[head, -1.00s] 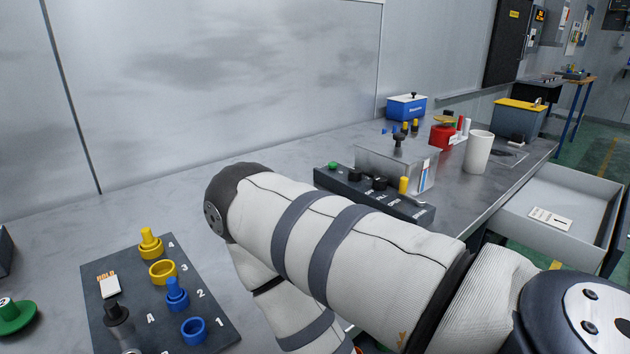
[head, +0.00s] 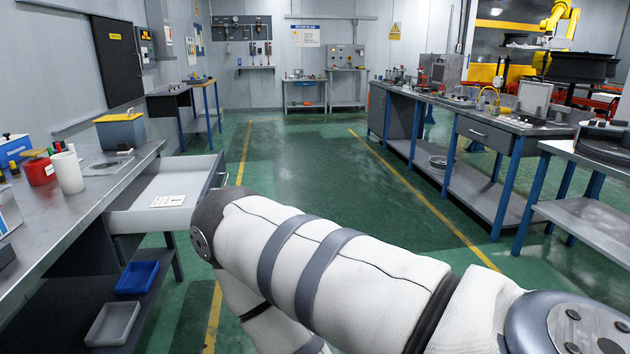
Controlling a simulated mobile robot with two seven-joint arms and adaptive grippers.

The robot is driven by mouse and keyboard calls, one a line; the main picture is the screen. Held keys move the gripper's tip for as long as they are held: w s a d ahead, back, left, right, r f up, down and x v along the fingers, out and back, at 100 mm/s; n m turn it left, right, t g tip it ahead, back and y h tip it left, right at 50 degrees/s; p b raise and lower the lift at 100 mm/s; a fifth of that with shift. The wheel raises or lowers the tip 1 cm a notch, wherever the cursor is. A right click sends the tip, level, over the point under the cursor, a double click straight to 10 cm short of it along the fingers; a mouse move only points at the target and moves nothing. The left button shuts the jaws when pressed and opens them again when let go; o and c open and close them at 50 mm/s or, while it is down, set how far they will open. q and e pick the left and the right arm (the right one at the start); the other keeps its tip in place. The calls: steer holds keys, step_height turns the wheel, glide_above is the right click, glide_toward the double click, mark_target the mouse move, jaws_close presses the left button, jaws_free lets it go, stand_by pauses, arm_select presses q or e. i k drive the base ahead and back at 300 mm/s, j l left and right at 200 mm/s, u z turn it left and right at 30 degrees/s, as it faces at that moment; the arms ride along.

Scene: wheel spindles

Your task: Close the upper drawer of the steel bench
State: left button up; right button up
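The steel bench (head: 100,190) runs along the left of the head view. Its upper drawer (head: 168,214) stands pulled out to the right from under the bench top. A white card (head: 168,201) lies inside the drawer. The drawer's front panel is at its right end, partly behind my arm. My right arm crosses the lower middle of the view, its bent part close to the drawer front; I cannot tell whether they touch. Neither of my grippers shows in the view.
A white cup (head: 68,172), a red container (head: 38,168) and a yellow-lidded box (head: 121,129) stand on the bench. A blue bin (head: 137,278) and a grey bin (head: 112,323) sit below the drawer. The green floor (head: 300,160) is open ahead, with another bench (head: 450,104) at right.

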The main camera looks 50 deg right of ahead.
mark_target(194, 177)
steer(key=k+l+z, duration=0.15)
steer(key=z, duration=0.3)
steer(key=k+l+z, duration=0.1)
steer(key=l+z, duration=0.2)
steer(key=z, duration=0.2)
